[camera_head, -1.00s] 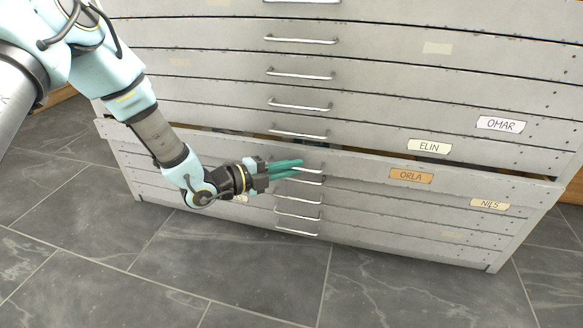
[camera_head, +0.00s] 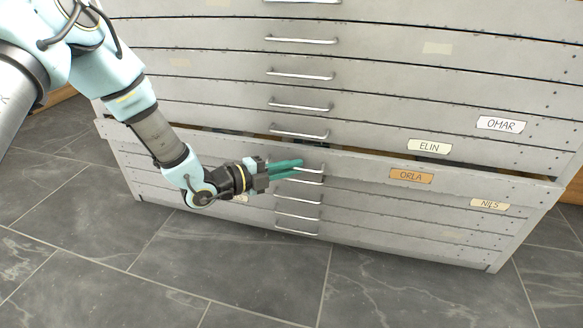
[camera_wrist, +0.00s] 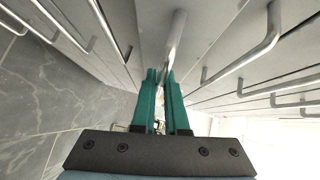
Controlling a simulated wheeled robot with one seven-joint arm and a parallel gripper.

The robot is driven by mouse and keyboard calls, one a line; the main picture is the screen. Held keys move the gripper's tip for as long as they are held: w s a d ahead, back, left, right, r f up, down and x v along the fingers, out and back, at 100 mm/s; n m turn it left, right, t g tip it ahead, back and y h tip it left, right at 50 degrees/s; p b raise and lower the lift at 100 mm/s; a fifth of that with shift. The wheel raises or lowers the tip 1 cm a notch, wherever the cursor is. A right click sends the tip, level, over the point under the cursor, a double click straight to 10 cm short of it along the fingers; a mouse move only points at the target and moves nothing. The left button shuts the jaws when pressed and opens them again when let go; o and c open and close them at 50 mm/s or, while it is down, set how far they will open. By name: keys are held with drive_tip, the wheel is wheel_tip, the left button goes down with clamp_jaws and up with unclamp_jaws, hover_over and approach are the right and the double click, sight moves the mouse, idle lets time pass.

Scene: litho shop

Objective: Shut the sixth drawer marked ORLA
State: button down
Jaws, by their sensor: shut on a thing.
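The ORLA drawer is a grey metal drawer with an orange ORLA label (camera_head: 411,177) on its front (camera_head: 365,172). It stands a little out from the cabinet, with a dark gap showing above its front edge. Its metal handle (camera_head: 312,170) is at my green fingertips. My gripper (camera_head: 299,167) comes in from the left and is shut on this handle. In the wrist view, the green fingers (camera_wrist: 162,80) are close together with the bar handle (camera_wrist: 177,38) at their tips. The exact grip on the bar is partly hidden.
Flush drawers with bar handles lie above, with an ELIN label (camera_head: 429,146) and an OMAR label (camera_head: 501,124). Below are more closed drawers and a NILS label (camera_head: 489,204). The grey tiled floor (camera_head: 240,255) in front is clear.

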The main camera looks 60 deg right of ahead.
sight(291, 158)
drive_tip(key=d, duration=0.1)
drive_tip(key=w+d, duration=0.1)
drive_tip(key=d, duration=0.1)
drive_tip(key=shift+w+d+f+b, duration=0.1)
drive_tip(key=shift+w+d+b, duration=0.1)
drive_tip(key=shift+d+b, duration=0.15)
drive_tip(key=shift+w+d, duration=0.1)
drive_tip(key=shift+d, duration=0.1)
drive_tip(key=c, duration=0.9)
unclamp_jaws()
drive_tip(key=shift+c, duration=0.2)
drive_tip(key=p+v, duration=0.3)
drive_tip(key=v, duration=0.8)
